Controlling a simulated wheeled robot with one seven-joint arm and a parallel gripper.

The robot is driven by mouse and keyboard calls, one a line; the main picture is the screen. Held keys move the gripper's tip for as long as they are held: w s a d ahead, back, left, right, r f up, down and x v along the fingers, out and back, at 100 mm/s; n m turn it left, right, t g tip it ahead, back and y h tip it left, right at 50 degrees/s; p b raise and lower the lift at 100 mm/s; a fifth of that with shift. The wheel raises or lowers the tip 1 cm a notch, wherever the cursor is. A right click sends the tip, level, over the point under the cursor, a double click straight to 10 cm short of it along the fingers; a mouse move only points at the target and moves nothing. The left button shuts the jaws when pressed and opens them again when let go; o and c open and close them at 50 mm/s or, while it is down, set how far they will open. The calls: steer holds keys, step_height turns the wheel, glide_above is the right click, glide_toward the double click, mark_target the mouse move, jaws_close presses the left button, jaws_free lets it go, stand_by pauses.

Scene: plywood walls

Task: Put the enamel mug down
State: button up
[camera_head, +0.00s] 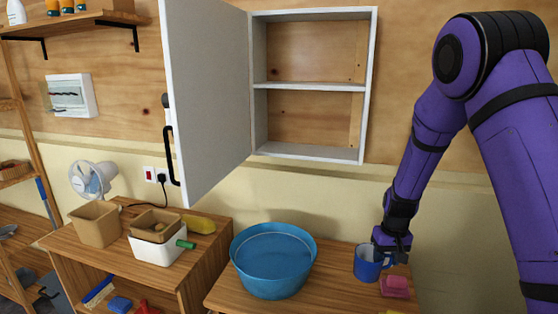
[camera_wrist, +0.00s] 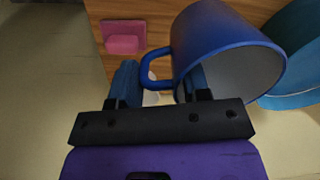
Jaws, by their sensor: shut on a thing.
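The blue enamel mug (camera_head: 368,262) is at the right part of the wooden table, just right of the blue basin. In the wrist view the mug (camera_wrist: 213,35) shows its pale inside and its handle on the left. My gripper (camera_head: 391,246) is above the table's right side, with its fingers at the mug. In the wrist view my gripper (camera_wrist: 160,88) has one finger outside the handle and one at the mug's wall, closed on the mug. Whether the mug's base touches the table I cannot tell.
A large blue basin (camera_head: 273,260) stands left of the mug. A pink block (camera_head: 395,286) lies close on the right. An open wall cabinet (camera_head: 310,85) hangs above, its door (camera_head: 205,95) swung out left.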

step_height(320, 180, down, 7)
steer(key=shift+r, duration=3.45)
steer(key=shift+s+f, duration=0.1)
steer(key=shift+f, duration=0.2)
step_height(320, 180, down, 6)
steer(key=shift+f, duration=0.2)
